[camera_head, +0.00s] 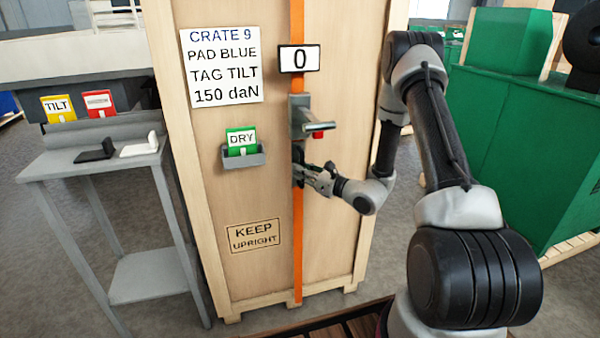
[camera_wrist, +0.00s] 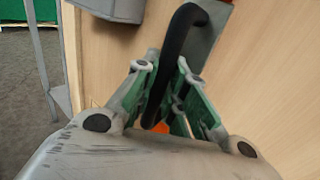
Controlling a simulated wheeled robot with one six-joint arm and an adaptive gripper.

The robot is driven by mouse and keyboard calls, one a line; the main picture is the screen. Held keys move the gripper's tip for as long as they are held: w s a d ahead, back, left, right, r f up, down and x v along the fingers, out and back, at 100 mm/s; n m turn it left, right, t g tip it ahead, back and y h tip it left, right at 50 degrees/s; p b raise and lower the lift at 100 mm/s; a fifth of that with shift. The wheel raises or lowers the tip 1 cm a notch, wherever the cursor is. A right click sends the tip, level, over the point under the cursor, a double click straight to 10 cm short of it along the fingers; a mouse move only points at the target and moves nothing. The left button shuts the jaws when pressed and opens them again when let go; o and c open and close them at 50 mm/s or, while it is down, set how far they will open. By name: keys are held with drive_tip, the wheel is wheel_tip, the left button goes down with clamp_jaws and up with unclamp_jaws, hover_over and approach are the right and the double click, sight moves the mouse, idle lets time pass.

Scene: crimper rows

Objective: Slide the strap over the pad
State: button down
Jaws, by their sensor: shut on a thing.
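The orange strap (camera_head: 297,235) runs upright down the front of the tall wooden crate (camera_head: 345,235). A grey tensioner (camera_head: 301,115) with a projecting bar sits on it. My gripper (camera_head: 305,175) is at the strap just below the tensioner. In the wrist view my gripper (camera_wrist: 165,95) is shut on a black curved handle (camera_wrist: 180,35), which passes between its fingers. A bit of orange strap (camera_wrist: 160,127) shows beyond the fingers. The handle's attachment to the strap is hidden. I cannot make out a blue pad; the crate sign (camera_head: 222,67) reads "PAD BLUE".
A display (camera_head: 299,59) above the tensioner reads 0. A holder (camera_head: 243,159) with a green DRY tag is left of the strap. A grey side table (camera_head: 60,165) carries a black piece (camera_head: 93,152) and a white piece (camera_head: 138,149). Green crates (camera_head: 500,120) stand right.

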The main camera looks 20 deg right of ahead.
drive_tip(key=d, duration=1.2)
drive_tip(key=shift+d, duration=0.35)
drive_tip(key=shift+w, duration=0.1)
drive_tip(key=c, duration=1.5)
unclamp_jaws()
drive_tip(key=shift+d, duration=0.15)
drive_tip(key=shift+o, duration=0.2)
drive_tip(key=v, duration=1.2)
